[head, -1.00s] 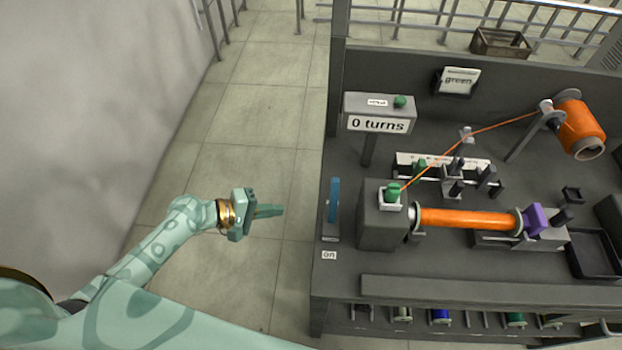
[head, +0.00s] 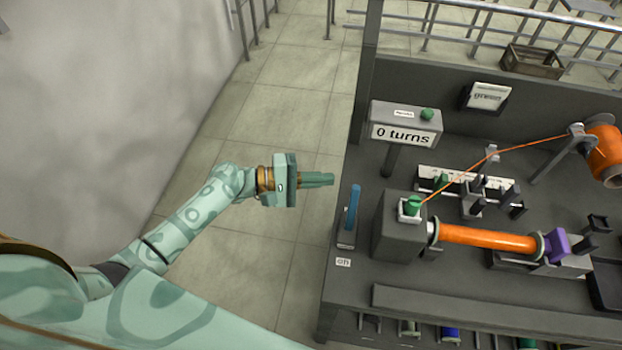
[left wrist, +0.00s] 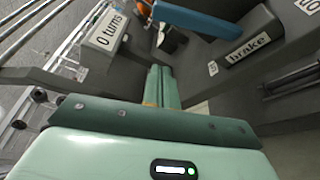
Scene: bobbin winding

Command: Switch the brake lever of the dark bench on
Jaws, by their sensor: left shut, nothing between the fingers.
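The dark bench (head: 345,295) stands at the right in the head view. Its blue brake lever (head: 354,207) rises from a small base at the bench's left end, beside the grey winder housing. A small white label lies in front of it. In the left wrist view the blue lever (left wrist: 200,18) crosses the top, near a "brake" label (left wrist: 248,48). My left gripper (head: 332,179) is shut and empty, just left of the lever with its fingers pointing toward it, apart from it. Its closed fingers (left wrist: 160,75) also show in the left wrist view. My right gripper is out of view.
A "0 turns" display (head: 402,135) stands behind the lever. An orange-wound bobbin (head: 488,238) sits right of the housing, with thread running to an orange spool (head: 605,150). The floor left of the bench is clear up to the pale wall.

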